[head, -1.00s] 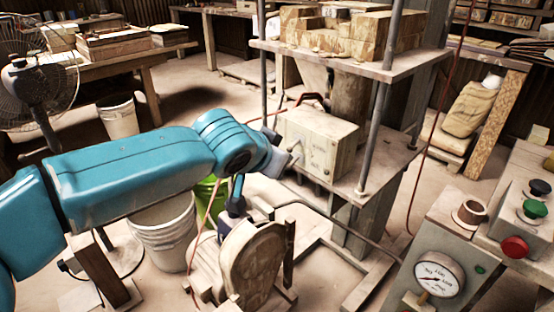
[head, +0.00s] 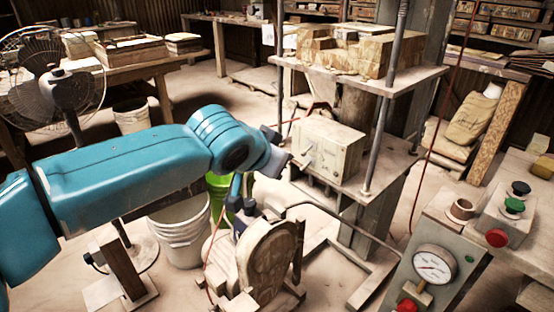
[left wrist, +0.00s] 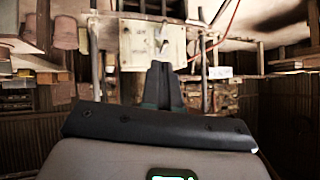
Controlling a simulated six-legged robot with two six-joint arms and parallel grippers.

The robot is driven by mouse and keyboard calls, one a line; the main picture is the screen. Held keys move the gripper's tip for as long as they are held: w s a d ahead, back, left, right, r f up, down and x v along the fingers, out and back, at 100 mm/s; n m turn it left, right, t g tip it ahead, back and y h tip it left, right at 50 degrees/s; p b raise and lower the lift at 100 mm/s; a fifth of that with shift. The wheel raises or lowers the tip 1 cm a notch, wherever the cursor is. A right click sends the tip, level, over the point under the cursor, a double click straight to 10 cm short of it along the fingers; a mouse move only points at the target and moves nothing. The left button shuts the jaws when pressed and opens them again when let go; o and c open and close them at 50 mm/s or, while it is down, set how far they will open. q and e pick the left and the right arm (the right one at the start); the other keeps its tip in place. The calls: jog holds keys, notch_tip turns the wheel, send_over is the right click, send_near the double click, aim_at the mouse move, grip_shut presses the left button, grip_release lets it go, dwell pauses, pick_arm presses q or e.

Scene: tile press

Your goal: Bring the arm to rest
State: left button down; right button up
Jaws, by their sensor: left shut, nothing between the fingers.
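My left arm (head: 130,165) is blue and reaches in from the left of the head view, over a white bucket. My left gripper (head: 289,163) is at its end, beside the front of a cream control box (head: 338,150) with a small lever. In the left wrist view the dark fingers (left wrist: 162,85) are together and empty. They point toward the cream box (left wrist: 150,48), whose lever shows just beyond the tips. I cannot tell whether they touch it. My right gripper is in neither view.
A press stand with a shelf (head: 370,75) of tan blocks rises behind the box. A wooden round form (head: 268,262) stands below my wrist, near a white bucket (head: 180,235) and a green bucket (head: 218,190). A gauge panel (head: 445,240) with buttons is at right. A fan (head: 65,90) is at left.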

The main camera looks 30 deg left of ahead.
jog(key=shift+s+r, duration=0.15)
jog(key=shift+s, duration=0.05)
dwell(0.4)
